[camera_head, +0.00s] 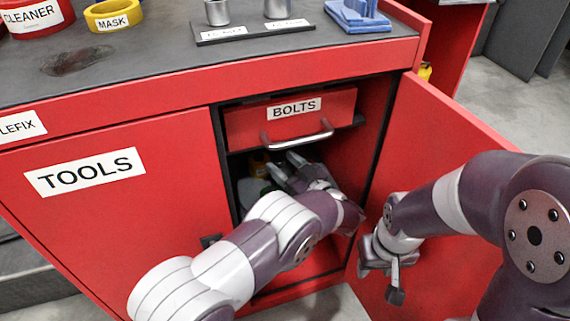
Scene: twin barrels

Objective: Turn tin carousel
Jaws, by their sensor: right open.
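The tin carousel cannot be made out for certain in the dark lower compartment of the red cabinet. A pale greenish container (252,192) and a small yellow-brown item (258,165) show there, partly hidden by my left arm. My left gripper (286,168) reaches into this compartment below the drawer, to the right of these items. Its two fingers look apart, with nothing visible between them. My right gripper (385,277) is open and empty in front of the open right door (437,165), close to its inner face; contact cannot be told.
A closed drawer (290,117) labelled BOLTS, with a bar handle (300,137), sits just above my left gripper. The TOOLS door (110,215) is on the left. Two metal cups (217,12) and a yellow MASK roll (112,17) stand on the worktop (150,55).

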